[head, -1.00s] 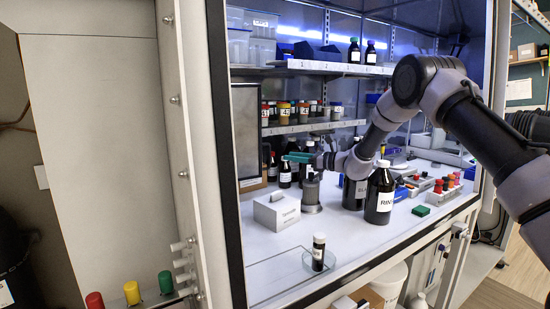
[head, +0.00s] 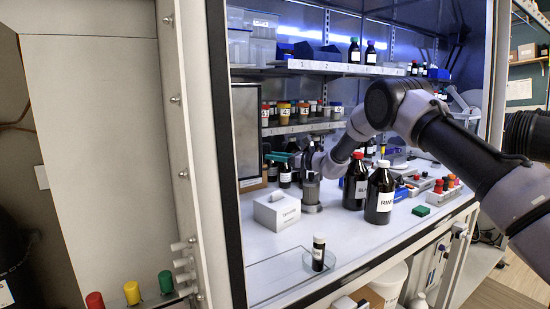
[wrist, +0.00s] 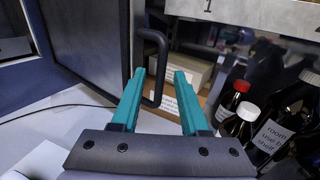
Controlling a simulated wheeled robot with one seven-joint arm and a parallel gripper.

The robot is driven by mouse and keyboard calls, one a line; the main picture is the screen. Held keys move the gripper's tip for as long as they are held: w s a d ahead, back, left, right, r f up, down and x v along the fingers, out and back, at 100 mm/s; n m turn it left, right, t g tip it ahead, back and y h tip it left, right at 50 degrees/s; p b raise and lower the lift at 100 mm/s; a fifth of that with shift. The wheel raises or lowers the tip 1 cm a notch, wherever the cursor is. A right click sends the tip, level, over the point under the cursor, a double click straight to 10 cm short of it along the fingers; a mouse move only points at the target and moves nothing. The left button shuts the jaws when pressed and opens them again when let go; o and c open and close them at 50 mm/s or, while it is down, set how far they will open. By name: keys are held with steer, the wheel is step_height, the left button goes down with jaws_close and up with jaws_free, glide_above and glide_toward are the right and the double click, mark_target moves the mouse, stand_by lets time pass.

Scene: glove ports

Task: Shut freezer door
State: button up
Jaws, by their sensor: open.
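The freezer door (head: 247,132) is a grey panel with a dark frame, standing swung out at the left of the cabinet. In the wrist view the door (wrist: 88,38) fills the upper left, with a black bar handle (wrist: 162,62) on its edge. My gripper (head: 279,157) is just right of the door, its teal fingers pointing left towards it. In the wrist view my gripper (wrist: 158,78) is open, and the handle shows between its fingertips. I cannot tell whether the handle is inside the jaws or just beyond them. The freezer's inside is hidden.
Brown bottles (head: 380,195) stand on the worktop below my forearm; more bottles (wrist: 238,108) stand right of my gripper. A white box (head: 277,211) and a dish with a vial (head: 318,252) are in front. A shelf edge (wrist: 240,15) runs above. The front left worktop is mostly clear.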

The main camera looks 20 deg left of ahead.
jaws_close()
stand_by(1.3)
